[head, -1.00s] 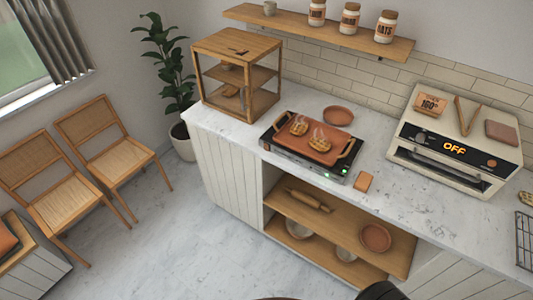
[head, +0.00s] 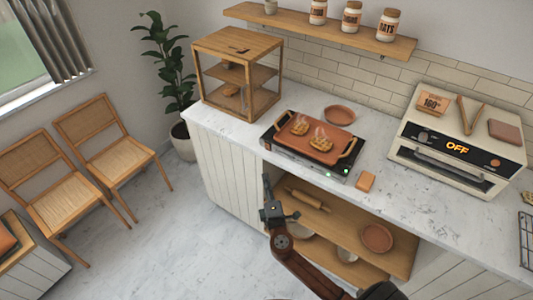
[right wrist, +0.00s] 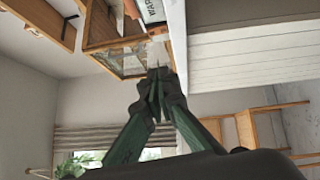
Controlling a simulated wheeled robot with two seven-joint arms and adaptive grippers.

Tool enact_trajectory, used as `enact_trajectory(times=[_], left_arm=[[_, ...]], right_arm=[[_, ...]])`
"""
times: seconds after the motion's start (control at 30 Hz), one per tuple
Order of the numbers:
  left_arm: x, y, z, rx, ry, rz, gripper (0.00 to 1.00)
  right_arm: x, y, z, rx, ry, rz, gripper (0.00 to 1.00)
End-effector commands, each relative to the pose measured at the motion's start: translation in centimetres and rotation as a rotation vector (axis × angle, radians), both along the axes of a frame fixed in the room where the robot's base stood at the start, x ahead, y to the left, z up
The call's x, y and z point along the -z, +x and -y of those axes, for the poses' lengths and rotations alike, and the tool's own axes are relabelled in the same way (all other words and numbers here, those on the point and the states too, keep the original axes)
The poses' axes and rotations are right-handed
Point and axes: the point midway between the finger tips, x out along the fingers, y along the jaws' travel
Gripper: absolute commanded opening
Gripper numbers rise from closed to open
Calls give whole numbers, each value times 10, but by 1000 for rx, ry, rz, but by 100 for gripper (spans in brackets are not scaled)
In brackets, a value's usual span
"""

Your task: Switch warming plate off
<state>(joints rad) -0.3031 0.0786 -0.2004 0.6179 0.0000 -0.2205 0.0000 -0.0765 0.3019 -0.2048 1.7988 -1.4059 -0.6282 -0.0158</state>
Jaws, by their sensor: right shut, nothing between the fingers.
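The warming plate (head: 290,157) is a dark, flat unit on the marble counter. It carries a terracotta tray with wooden handles and two grilled pieces of food with steam above them. A green light shows on its front edge near the right corner. My right gripper (head: 267,182) is in front of the counter, below and left of the plate's front edge, apart from it. It is shut and empty. In the right wrist view the fingers (right wrist: 158,76) meet at the tips. My left gripper is not in view.
A wooden display case (head: 237,75) stands left of the plate. A small orange block (head: 365,181) lies right of it, and an oven (head: 455,142) reading OFF stands further right. An open shelf (head: 335,225) with bowls and a rolling pin is under the counter.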

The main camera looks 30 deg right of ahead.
Motion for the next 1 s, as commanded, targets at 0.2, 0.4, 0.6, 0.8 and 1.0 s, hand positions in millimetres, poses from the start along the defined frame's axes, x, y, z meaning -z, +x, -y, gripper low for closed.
enact_trajectory(times=[0.2,0.4,0.6,0.8,1.0], left_arm=[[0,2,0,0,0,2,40],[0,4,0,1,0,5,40],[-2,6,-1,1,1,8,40],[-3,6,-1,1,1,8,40],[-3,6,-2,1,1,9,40]], right_arm=[[-5,0,-1,0,-8,10,0],[-5,2,0,-1,-8,8,0],[-9,25,9,-1,-9,10,0],[-12,64,25,-1,-8,10,0],[-14,96,43,1,-8,7,0]])
